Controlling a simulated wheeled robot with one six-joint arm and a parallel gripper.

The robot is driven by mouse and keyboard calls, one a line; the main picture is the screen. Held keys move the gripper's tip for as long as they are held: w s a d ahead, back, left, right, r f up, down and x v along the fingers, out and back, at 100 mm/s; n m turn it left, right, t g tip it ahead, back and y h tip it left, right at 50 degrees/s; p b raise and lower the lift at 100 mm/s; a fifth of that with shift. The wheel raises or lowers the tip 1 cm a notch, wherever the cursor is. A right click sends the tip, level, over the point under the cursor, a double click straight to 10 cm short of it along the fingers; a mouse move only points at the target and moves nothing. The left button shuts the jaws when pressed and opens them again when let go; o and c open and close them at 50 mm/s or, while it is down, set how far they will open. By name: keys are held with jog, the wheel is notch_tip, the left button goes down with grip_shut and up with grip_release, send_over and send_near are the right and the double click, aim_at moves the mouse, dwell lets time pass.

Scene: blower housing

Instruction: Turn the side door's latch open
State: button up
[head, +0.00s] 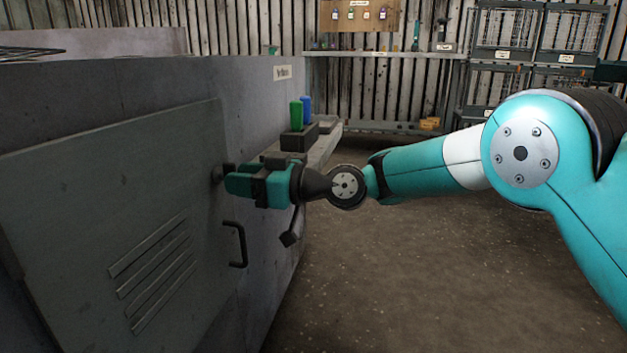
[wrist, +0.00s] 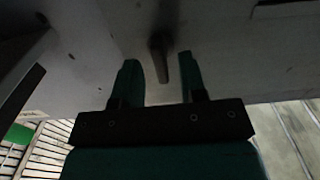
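The side door (head: 110,190) is a grey panel with slanted vent slots, and it looks closed. Its latch (head: 217,173) is a small dark knob at the door's right edge, partly hidden by my gripper in the head view. My gripper (head: 235,180) has teal fingers pointed at the latch. In the wrist view the latch is a dark lever (wrist: 161,58) between the two fingers of my gripper (wrist: 158,68). The fingers are apart, with gaps to the lever; the right finger is nearer. Whether the right finger touches it is unclear.
A dark pull handle (head: 238,245) sits below my gripper on the housing side. A green and a blue object (head: 301,112) stand in a dark block on a ledge behind my gripper. Shelves and cages line the back wall. The floor (head: 390,280) to the right is clear.

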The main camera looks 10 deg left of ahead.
jog(key=s+d+p, duration=0.1)
jog(key=d+p, duration=0.2)
jog(key=d, duration=1.2)
jog(key=shift+s, duration=0.15)
jog(key=shift+a+r, duration=0.1)
